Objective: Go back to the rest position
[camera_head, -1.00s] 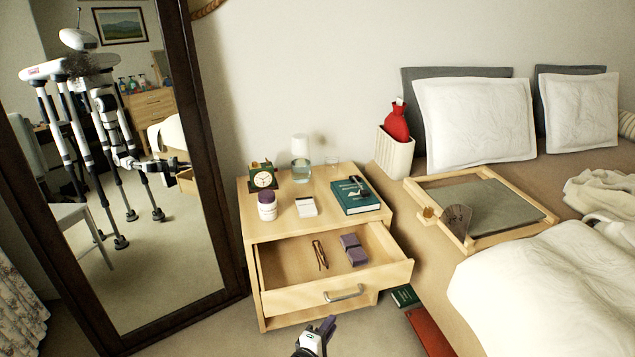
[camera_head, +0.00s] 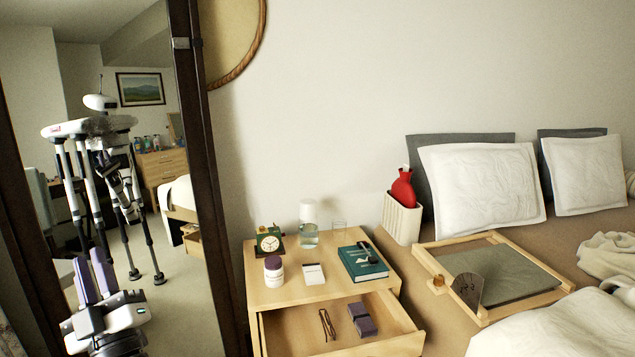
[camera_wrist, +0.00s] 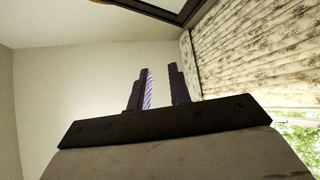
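My gripper (camera_head: 94,278) is raised at the lower left of the head view, pointing up in front of the mirror. Its two purple fingers are apart with nothing between them. In the wrist view my gripper (camera_wrist: 158,88) also shows its two fingers apart and empty, against a plain wall and ceiling. My gripper is well left of the nightstand (camera_head: 290,294) and touches nothing that I can see.
The nightstand drawer (camera_head: 385,346) is open, with a purple item (camera_head: 361,319) inside. A clock (camera_head: 269,241), a jar (camera_head: 273,271) and a green book (camera_head: 363,262) stand on top. The mirror frame (camera_head: 203,180) is close on the left; the bed (camera_head: 440,310) is right.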

